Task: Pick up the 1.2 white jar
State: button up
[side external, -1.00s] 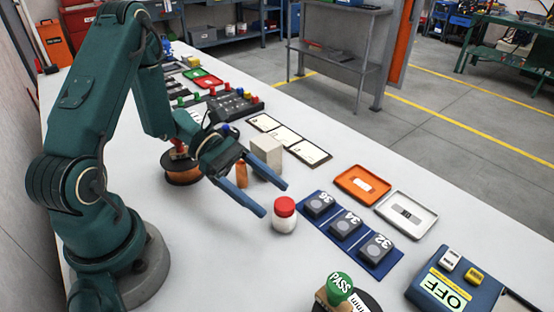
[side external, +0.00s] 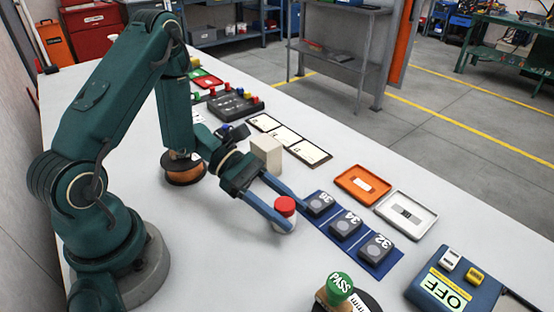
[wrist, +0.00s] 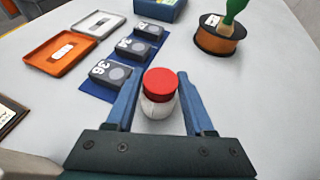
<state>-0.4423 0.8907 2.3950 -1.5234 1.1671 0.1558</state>
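A small white jar (side external: 283,225) with a red lid stands upright on the white table. It also shows in the wrist view (wrist: 160,107), where no label can be read on it. My gripper (wrist: 157,78) is open, with one blue finger on each side of the jar. In the wrist view a small gap shows between the jar and each finger. In the side view my gripper (side external: 298,214) is low at the jar, and the near finger covers part of its body.
A blue mat (side external: 310,222) with numbered dark blocks lies close to the jar. Orange (side external: 350,188) and grey (side external: 388,203) trays lie beyond it. A beige block (side external: 267,152) stands behind my gripper.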

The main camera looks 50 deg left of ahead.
grip_shut()
jog(key=shift+r, duration=0.15)
